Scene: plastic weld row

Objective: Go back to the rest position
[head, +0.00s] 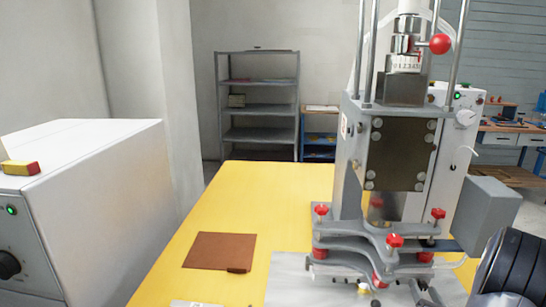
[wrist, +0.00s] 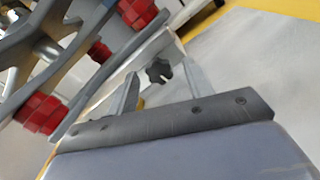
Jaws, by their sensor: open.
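My gripper (wrist: 160,69) shows in the wrist view with its two grey fingers apart. A black star-shaped knob (wrist: 158,74) appears between the fingertips, and I cannot tell whether it touches them. The press machine (head: 385,160) stands on the right of the yellow table in the head view. Its red knobs also show close to the gripper at the left of the wrist view (wrist: 42,113). My dark arm link fills the lower right corner of the head view, and I cannot make out my gripper there.
A brown sheet (head: 220,250) lies on the yellow table (head: 265,195). A white box (head: 95,200) with a green light stands at the left. A grey shelf (head: 257,100) is at the back.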

